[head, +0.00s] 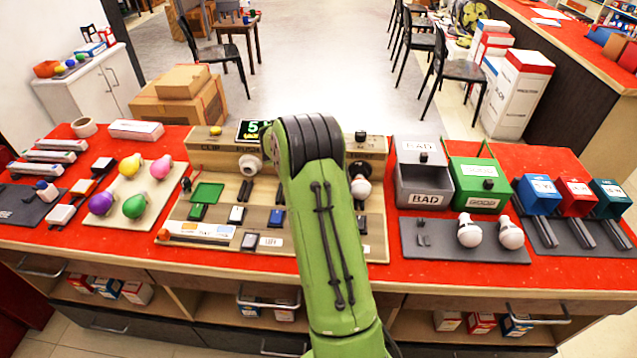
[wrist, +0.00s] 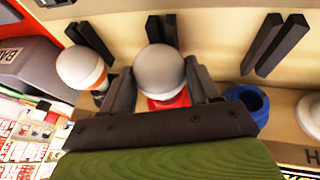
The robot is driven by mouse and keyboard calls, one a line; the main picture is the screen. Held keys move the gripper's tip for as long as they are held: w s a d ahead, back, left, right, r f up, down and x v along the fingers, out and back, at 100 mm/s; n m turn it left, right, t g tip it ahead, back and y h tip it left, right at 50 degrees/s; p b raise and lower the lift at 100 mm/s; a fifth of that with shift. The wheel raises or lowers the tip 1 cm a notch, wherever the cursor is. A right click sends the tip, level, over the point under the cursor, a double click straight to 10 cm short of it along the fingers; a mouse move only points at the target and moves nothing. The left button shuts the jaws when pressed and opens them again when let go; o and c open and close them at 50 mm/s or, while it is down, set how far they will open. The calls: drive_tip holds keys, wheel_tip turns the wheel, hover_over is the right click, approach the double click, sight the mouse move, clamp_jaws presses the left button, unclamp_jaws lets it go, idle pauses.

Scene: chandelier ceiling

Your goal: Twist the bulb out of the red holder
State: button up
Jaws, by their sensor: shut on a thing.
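In the wrist view, a white round bulb (wrist: 157,68) sits in the red holder (wrist: 168,101) on the light wooden board. The holder shows only as a red patch below the bulb. My gripper (wrist: 160,84) is shut on this bulb, with one dark finger on each side of it. In the head view, my green arm hides the gripper, the held bulb and the red holder.
Another white bulb with an orange base (wrist: 80,70) is close to the left finger. An empty blue holder (wrist: 247,103) is close on the right. The BAD bin (head: 425,185) and GOOD bin (head: 481,187) stand right of the board (head: 376,222).

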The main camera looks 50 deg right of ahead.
drive_tip(key=shift+w+a+f+g+h+p, duration=0.1)
drive_tip(key=shift+a+f+g+h+p, duration=0.1)
drive_tip(key=shift+g+h+p, duration=0.55)
idle(0.9)
drive_tip(key=shift+s+a+b, duration=0.95)
drive_tip(key=shift+s+a, duration=0.2)
drive_tip(key=shift+a, duration=0.2)
drive_tip(key=shift+r, duration=0.1)
wheel_tip(320, 180, up, 8)
drive_tip(key=p, duration=0.6)
drive_tip(key=shift+d, duration=0.15)
